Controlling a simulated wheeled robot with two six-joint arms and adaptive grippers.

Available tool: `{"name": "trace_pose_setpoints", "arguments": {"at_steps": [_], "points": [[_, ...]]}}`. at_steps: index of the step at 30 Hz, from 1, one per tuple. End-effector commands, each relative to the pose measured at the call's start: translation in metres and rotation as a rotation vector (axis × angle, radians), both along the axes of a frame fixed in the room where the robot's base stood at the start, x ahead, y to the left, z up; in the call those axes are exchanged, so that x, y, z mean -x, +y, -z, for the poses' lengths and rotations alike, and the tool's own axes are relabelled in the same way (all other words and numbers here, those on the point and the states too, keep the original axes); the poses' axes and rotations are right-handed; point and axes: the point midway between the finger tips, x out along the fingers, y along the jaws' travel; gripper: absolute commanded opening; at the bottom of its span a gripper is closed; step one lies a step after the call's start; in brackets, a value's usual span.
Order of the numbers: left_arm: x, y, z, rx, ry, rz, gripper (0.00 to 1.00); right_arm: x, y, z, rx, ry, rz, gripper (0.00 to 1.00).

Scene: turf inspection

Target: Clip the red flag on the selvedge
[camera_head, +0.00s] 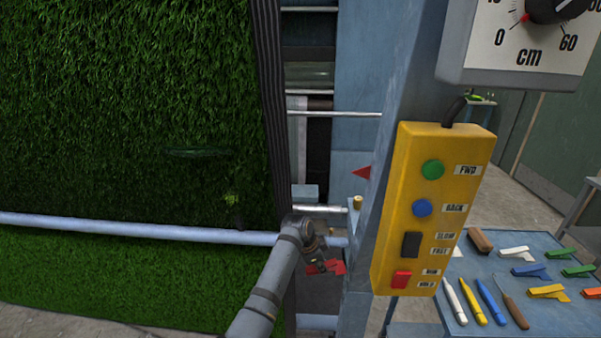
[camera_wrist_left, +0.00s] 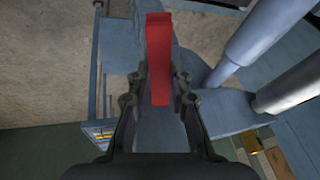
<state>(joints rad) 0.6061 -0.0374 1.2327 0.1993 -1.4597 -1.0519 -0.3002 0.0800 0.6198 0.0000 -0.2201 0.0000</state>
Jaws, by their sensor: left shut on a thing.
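The green turf (camera_head: 130,110) hangs as an upright sheet on the left of the head view. Its selvedge is the dark ribbed strip (camera_head: 271,100) down its right edge. My left gripper (camera_head: 318,263) is low, just right of the selvedge's lower end and apart from it. It is shut on the red flag (camera_head: 333,268), partly hidden by the fingers. In the left wrist view, the red flag (camera_wrist_left: 159,50) stands lengthwise between the two dark fingers and sticks out beyond their tips. My right gripper is not in view.
A yellow control box (camera_head: 432,215) on a blue-grey post is right of my gripper. A pale horizontal bar (camera_head: 130,230) crosses the turf. A red triangle (camera_head: 362,172) shows beside the post. A blue table (camera_head: 500,250) at right holds coloured clips and markers.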

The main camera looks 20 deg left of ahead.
Motion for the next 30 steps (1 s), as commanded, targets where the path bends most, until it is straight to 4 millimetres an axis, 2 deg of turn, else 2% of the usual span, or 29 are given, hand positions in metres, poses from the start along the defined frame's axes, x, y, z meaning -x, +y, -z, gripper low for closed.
{"name": "trace_pose_setpoints", "arguments": {"at_steps": [3,5,9,11,12,15,18,22,30], "points": [[-0.024,0.001,-0.044,-0.13,-0.263,0.114,0.0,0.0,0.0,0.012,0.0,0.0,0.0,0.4],[-0.031,0.004,-0.07,-0.201,-0.432,0.167,0.0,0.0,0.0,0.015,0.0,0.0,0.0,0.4],[-0.037,0.013,-0.137,-0.365,-0.882,0.258,0.0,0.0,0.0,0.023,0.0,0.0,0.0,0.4],[-0.033,0.017,-0.173,-0.428,-1.075,0.271,0.0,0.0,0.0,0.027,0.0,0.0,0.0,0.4],[-0.029,0.019,-0.198,-0.464,-1.187,0.27,0.0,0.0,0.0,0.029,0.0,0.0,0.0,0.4],[-0.012,0.026,-0.251,-0.543,-1.372,0.245,0.0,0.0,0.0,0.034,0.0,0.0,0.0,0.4],[0.004,0.03,-0.286,-0.6,-1.461,0.217,0.0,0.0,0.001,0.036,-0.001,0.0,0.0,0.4],[0.017,0.034,-0.309,-0.64,-1.504,0.194,0.0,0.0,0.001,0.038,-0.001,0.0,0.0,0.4],[0.016,0.036,-0.316,-0.648,-1.51,0.19,0.0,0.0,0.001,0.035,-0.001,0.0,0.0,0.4]]}}
